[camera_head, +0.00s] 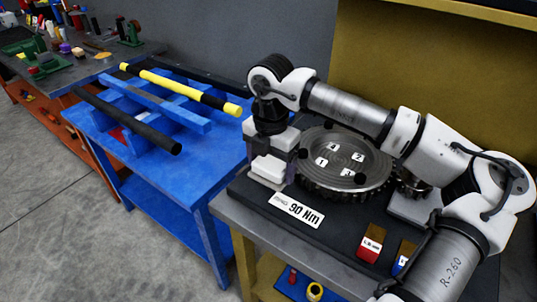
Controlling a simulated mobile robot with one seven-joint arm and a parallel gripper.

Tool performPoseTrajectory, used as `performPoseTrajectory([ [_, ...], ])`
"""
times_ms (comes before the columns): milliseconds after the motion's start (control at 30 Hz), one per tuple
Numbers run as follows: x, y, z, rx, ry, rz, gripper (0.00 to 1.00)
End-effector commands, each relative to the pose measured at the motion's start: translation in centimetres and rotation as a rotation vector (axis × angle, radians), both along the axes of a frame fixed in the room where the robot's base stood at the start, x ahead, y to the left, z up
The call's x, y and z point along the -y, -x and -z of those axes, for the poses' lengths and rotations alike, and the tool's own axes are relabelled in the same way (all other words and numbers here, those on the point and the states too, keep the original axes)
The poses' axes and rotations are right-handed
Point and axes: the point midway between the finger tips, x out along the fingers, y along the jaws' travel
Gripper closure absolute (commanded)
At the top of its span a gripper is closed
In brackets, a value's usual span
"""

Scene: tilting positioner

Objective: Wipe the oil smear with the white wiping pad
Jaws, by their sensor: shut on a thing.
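My gripper (273,153) points down at the left edge of the dark board on the grey table, left of the large round gear plate (345,160). It is shut on the white wiping pad (268,169), a pale block below its fingers. I cannot tell whether the pad touches the board. No oil smear can be made out; the gripper, pad and arm hide part of the board.
The gear plate has numbered tags and dark knobs. A "90 Nm" label (297,210) lies in front. A red-and-brown box (371,243) and a blue-and-brown box (404,257) stand at the front right. A blue bench (190,185) with bars is at left.

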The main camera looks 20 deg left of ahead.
Motion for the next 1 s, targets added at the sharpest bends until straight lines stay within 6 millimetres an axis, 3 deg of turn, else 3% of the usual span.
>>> performPoseTrajectory([
  [100,0.1,-0.3,-1.3,0.001,0.000,-0.001,0.37],
  [300,0.2,-0.6,-2.2,0.000,0.000,-0.005,0.37],
  [833,0.2,-0.6,-2.1,0.000,0.000,-0.005,0.37],
  [1000,0.2,-0.6,-0.5,0.000,0.000,-0.005,0.37],
])
